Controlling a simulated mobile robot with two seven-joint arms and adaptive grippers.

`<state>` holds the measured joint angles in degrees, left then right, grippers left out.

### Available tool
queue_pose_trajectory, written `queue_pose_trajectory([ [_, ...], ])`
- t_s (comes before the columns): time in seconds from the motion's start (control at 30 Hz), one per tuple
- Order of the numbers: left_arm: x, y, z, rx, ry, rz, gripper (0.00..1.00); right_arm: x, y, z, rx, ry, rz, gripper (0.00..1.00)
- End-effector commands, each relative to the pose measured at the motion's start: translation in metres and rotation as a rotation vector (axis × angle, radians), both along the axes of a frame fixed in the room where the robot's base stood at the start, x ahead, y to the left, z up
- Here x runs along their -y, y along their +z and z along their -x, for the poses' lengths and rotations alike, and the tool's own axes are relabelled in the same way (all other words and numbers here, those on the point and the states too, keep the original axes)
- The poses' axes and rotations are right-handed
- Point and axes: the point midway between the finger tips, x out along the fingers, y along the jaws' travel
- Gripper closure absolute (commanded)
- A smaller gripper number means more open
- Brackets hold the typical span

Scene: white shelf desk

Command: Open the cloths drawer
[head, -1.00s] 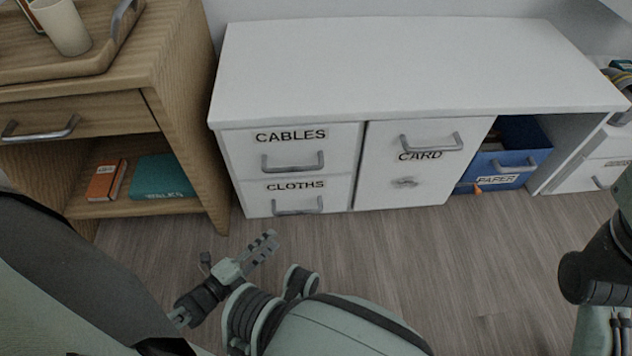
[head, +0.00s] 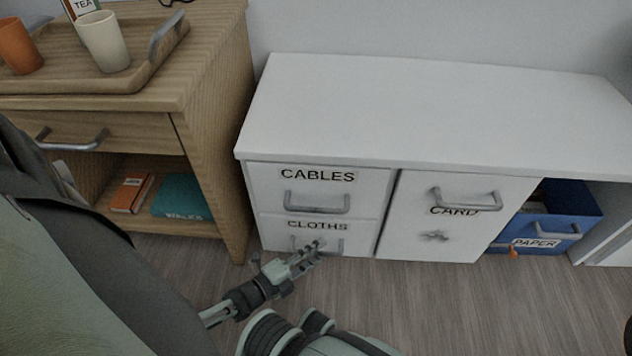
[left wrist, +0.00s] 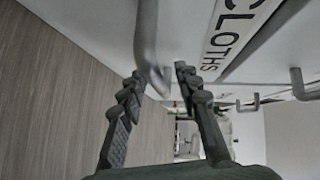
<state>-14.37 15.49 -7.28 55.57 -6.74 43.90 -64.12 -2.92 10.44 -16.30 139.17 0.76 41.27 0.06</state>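The cloths drawer (head: 274,234) is the lower left drawer of the white desk, labelled CLOTHS, and its front looks flush and shut. Its grey handle (head: 341,246) is partly hidden behind my left gripper (head: 312,250). In the left wrist view the handle (left wrist: 147,40) reaches down to the gap between the two fingertips of my left gripper (left wrist: 158,75). The fingers are apart, one on each side of the handle's bar, and do not look closed on it. My right gripper is not in view.
Above is the cables drawer (head: 268,190), shut. To the right are the card door (head: 410,225) and an open bay with a blue paper box (head: 558,218). A wooden cabinet (head: 215,130) stands close on the left. The floor (head: 440,300) in front is clear.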

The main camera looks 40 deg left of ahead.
Motion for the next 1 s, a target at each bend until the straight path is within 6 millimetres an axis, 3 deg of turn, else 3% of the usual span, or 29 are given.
queue_pose_trajectory([
  [0.17, 0.0002, 0.0000, 0.0003, -0.001, 0.000, 0.000, 0.69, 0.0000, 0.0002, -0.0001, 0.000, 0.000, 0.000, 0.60],
  [0.43, 0.0000, -0.0001, 0.0005, -0.001, 0.000, 0.000, 1.00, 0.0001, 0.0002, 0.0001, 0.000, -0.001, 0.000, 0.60],
  [1.0, -0.0025, -0.0002, 0.0022, -0.001, 0.000, 0.000, 1.00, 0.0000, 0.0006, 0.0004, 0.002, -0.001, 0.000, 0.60],
])
